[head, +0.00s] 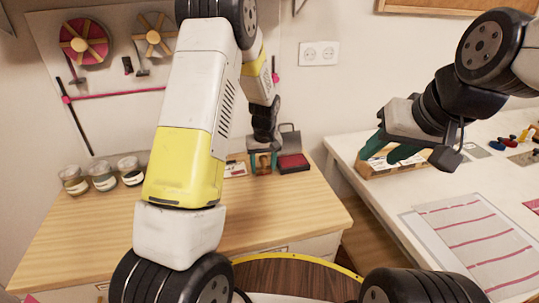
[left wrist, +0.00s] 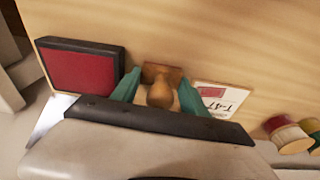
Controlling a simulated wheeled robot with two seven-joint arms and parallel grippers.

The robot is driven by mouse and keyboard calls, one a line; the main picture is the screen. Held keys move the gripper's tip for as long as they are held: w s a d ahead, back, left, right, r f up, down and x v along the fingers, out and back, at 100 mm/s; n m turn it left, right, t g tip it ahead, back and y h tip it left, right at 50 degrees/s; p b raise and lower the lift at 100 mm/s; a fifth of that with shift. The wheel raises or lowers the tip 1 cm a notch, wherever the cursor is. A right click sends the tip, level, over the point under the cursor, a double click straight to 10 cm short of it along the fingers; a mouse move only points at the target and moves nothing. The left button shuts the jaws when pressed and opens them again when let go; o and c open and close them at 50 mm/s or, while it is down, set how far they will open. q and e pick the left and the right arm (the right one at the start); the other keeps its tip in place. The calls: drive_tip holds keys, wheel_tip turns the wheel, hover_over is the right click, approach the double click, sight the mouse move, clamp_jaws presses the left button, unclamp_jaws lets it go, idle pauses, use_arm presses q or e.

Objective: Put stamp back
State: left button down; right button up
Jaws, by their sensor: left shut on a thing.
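A wooden stamp with a rounded handle (left wrist: 160,92) sits between the green fingers of my left gripper (left wrist: 158,95). In the head view the stamp (head: 263,162) is low over the wooden table, between the ink pad and a card. My left gripper (head: 263,160) is shut on it, pointing down. I cannot tell whether the stamp's base touches the table. The open red ink pad (head: 292,163) stands just right of the gripper; it also shows in the left wrist view (left wrist: 82,70). My right gripper (head: 390,151) is open above the white table.
A card marked T-47 (left wrist: 222,98) lies beside the stamp. Several glass jars (head: 103,176) stand at the table's left back. A wooden box (head: 401,167) lies below my right gripper on the white table. The wooden table's front (head: 280,215) is clear.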

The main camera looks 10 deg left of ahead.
sight(264, 159)
use_arm(q)
drive_tip(key=c, duration=0.8)
unclamp_jaws()
drive_tip(key=shift+f, duration=0.1)
drive_tip(key=shift+c, duration=0.2)
drive_tip(key=r, duration=0.4)
drive_tip(key=s+r, duration=0.1)
drive_tip(key=r, duration=0.7)
drive_tip(key=shift+s+d+r, duration=0.1)
drive_tip(key=shift+s+d, duration=0.2)
drive_tip(key=shift+s, duration=0.05)
drive_tip(key=s+a+r+m+t+h, duration=0.2)
drive_tip(key=s+r, duration=1.1)
drive_tip(key=s, duration=0.1)
drive_tip(key=s+r+m+t, duration=0.2)
drive_tip(key=s+r, duration=0.1)
drive_tip(key=s, duration=1)
drive_tip(key=shift+s+m+t+h, duration=0.3)
drive_tip(key=shift+s+t+h, duration=0.05)
drive_tip(key=shift+t+h, duration=0.05)
